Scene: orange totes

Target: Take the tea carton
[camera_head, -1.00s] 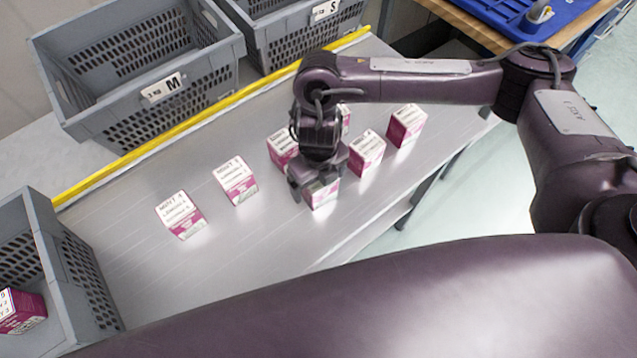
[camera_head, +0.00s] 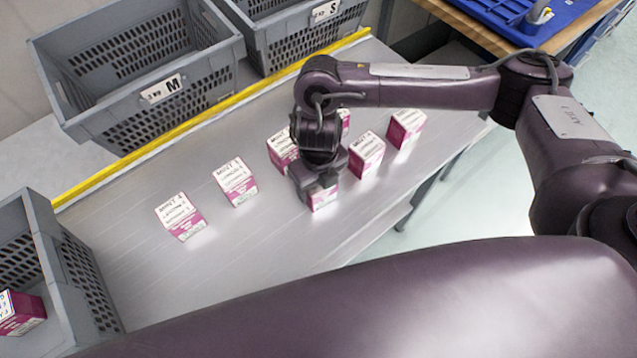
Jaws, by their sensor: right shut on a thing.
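Several white and magenta tea cartons stand on the grey metal table. My right gripper (camera_head: 318,188) points down and is shut on the front carton (camera_head: 324,201), whose top is mostly hidden by the gripper. I cannot tell whether that carton is off the table. Other cartons stand close by: one (camera_head: 366,154) and another (camera_head: 405,128) to the right, one (camera_head: 282,149) behind to the left, and one mostly hidden behind the wrist (camera_head: 345,120). Two more stand apart on the left, one (camera_head: 236,181) and one (camera_head: 180,216). My left gripper is not in view.
A grey crate marked M (camera_head: 205,85) and one marked S (camera_head: 300,50) stand behind the yellow table edge (camera_head: 130,159). A grey crate (camera_head: 62,262) at lower left holds a carton (camera_head: 22,313). The table's front left area is clear.

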